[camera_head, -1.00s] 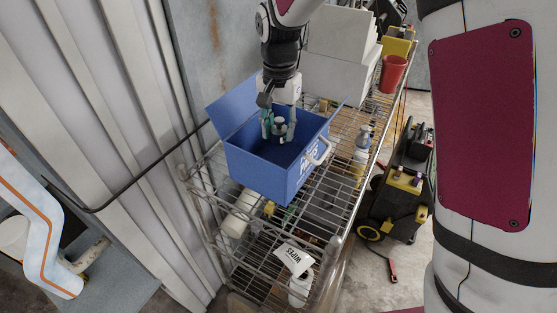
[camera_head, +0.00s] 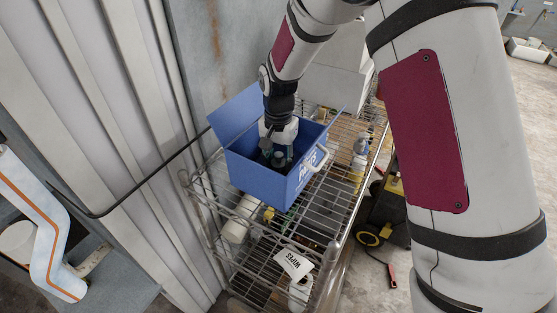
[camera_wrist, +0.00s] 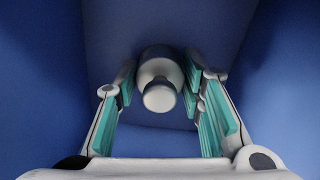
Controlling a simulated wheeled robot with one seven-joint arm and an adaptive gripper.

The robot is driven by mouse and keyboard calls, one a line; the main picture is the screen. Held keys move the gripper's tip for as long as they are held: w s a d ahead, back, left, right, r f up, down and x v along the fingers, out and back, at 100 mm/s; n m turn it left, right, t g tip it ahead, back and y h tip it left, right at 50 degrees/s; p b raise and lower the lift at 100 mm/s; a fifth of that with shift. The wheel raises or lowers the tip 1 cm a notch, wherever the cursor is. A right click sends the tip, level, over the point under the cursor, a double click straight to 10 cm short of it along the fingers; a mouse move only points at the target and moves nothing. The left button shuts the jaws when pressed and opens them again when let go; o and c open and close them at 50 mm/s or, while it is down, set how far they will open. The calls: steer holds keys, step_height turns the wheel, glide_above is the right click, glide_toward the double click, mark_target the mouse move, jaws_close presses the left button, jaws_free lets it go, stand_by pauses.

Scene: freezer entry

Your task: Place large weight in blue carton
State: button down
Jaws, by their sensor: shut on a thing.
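The blue carton (camera_head: 258,180) stands open on the wire rack, its lid flap tilted up at the left and a pale handle on its right side. My gripper (camera_head: 277,156) reaches down into it from above and is shut on the large weight (camera_head: 279,160), a grey metal piece with a round knob. In the wrist view the weight (camera_wrist: 160,72) sits between the teal finger pads of my gripper (camera_wrist: 166,88), with blue carton walls all around. Whether the weight touches the carton floor I cannot tell.
The wire rack (camera_head: 318,225) holds a white bottle (camera_head: 236,230) and a WIPES container (camera_head: 294,264) below the carton. White boxes (camera_head: 330,75) stand behind. A corrugated wall (camera_head: 125,110) is close on the left. A yellow and black machine (camera_head: 372,232) stands on the floor at right.

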mark_target(279, 155)
steer(key=shift+f, duration=0.1)
steer(key=c, duration=1.1)
jaws_free()
steer(key=shift+o, duration=0.2)
step_height(279, 155, up, 12)
steer(key=shift+r+b, duration=0.15)
steer(key=shift+b, duration=0.65)
